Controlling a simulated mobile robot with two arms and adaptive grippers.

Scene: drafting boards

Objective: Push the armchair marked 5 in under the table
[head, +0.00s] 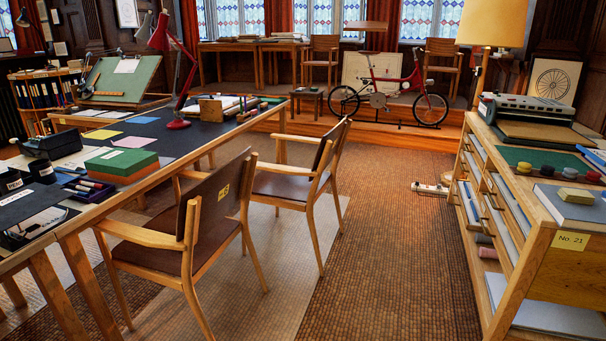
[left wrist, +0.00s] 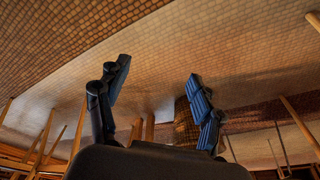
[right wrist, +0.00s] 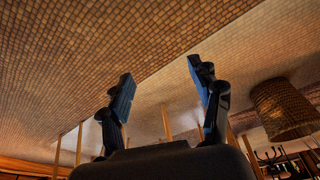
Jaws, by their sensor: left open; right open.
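An armchair (head: 215,205) with a brown seat and back and light wooden arms stands nearest, beside the long table (head: 170,180). A yellow tag on its back carries a figure too small to read surely. Its back faces away from the table and its front reaches the table's edge; how far it is under is unclear. A second, similar armchair (head: 300,180) stands behind it, with its tag's figure not readable. My left gripper (left wrist: 160,72) and right gripper (right wrist: 161,72) are open and empty in their wrist views, over the floor. Neither shows in the head view.
A drawer cabinet (head: 570,243) marked No. 21 stands at right. A red bicycle (head: 385,90) stands on the raised step at the back.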

